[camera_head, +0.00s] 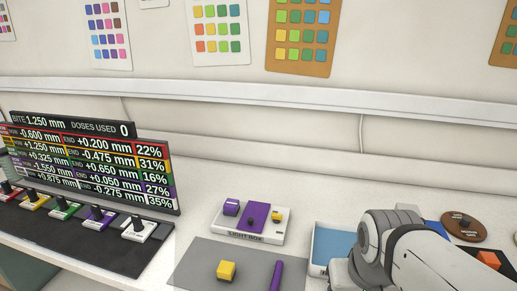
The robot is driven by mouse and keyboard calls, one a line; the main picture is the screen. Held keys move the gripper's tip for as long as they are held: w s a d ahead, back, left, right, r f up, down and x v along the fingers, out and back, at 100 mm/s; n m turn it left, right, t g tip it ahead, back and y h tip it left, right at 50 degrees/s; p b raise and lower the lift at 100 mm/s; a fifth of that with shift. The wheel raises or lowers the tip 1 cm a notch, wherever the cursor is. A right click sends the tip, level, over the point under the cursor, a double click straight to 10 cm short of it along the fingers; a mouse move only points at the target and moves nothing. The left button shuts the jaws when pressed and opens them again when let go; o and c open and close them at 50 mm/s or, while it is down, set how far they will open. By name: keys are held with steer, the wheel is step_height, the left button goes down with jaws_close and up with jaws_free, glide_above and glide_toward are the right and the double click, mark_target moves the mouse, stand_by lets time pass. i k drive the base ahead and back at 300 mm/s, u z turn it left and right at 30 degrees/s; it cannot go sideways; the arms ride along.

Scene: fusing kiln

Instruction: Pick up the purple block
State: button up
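A small purple block (231,207) sits on the left end of the white light box (236,234). A flat dark purple sheet (256,218) lies in the middle of the light box, to the right of the block. A purple rod (276,276) lies on the grey mat in front, partly cut off by the lower edge. My white arm fills the lower right, well to the right of the purple block. My gripper does not show, so I cannot see its fingers.
A small yellow block (276,217) is on the light box's right end. A larger yellow block (226,270) is on the grey mat (195,262). A blue-bottomed tray (330,243) is partly behind my arm. A display board (95,160) and several knobs stand left. An orange block (488,259) is far right.

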mark_target(231, 208)
steer(key=z, duration=1.1)
steer(key=k, duration=1.15)
steer(key=u, duration=1.2)
steer(key=i, duration=1)
steer(key=u, duration=0.1)
